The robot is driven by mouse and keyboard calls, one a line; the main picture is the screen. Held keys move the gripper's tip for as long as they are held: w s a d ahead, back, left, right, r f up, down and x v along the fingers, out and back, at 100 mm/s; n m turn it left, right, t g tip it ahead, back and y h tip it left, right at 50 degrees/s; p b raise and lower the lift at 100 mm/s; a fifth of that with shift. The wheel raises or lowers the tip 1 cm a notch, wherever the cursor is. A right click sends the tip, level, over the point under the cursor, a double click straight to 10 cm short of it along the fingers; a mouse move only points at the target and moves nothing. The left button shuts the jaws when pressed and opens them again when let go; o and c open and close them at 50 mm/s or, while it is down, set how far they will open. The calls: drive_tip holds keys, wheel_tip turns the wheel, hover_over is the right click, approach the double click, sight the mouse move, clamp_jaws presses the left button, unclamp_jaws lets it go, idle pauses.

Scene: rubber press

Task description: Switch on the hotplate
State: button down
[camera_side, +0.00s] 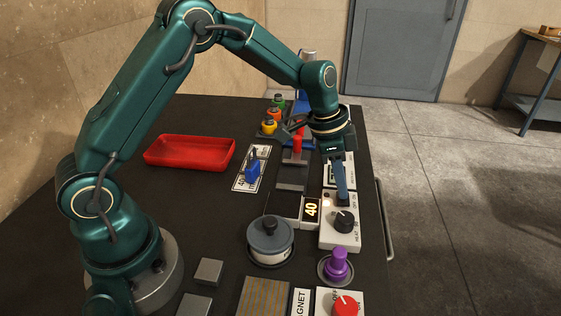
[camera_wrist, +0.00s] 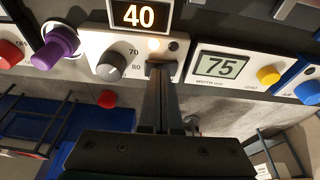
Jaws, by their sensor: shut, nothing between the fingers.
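The heat panel (camera_side: 338,236) is a white box with a dark round knob (camera_side: 344,222) and a black display (camera_side: 311,208) reading 40 beside it. In the wrist view the knob (camera_wrist: 111,66) has 70 and 80 marked next to it, and the display (camera_wrist: 139,15) also reads 40. A small pale indicator (camera_wrist: 154,44) and a dark round spot lie above my fingertips. My gripper (camera_side: 343,203) points down, shut and empty, at the panel's far end beyond the knob. Its fingertips (camera_wrist: 160,68) cover part of the panel, so what lies under them is hidden. Contact cannot be told.
A lidded grey pot (camera_side: 269,240) stands left of the panel. A purple knob (camera_side: 337,262) and a red knob (camera_side: 345,305) are nearer. A unit reading 75 (camera_wrist: 221,67) adjoins the heat panel. A red tray (camera_side: 190,152) lies at the left.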

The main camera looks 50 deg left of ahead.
drive_tip(key=r, duration=0.4)
drive_tip(key=shift+w+a+r, duration=0.15)
drive_tip(key=shift+w+a, duration=0.1)
drive_tip(key=shift+w, duration=0.1)
drive_tip(key=a+r, duration=0.3)
drive_tip(key=r, duration=0.6)
drive_tip(key=shift+s+a, duration=0.3)
drive_tip(key=shift+a, duration=0.05)
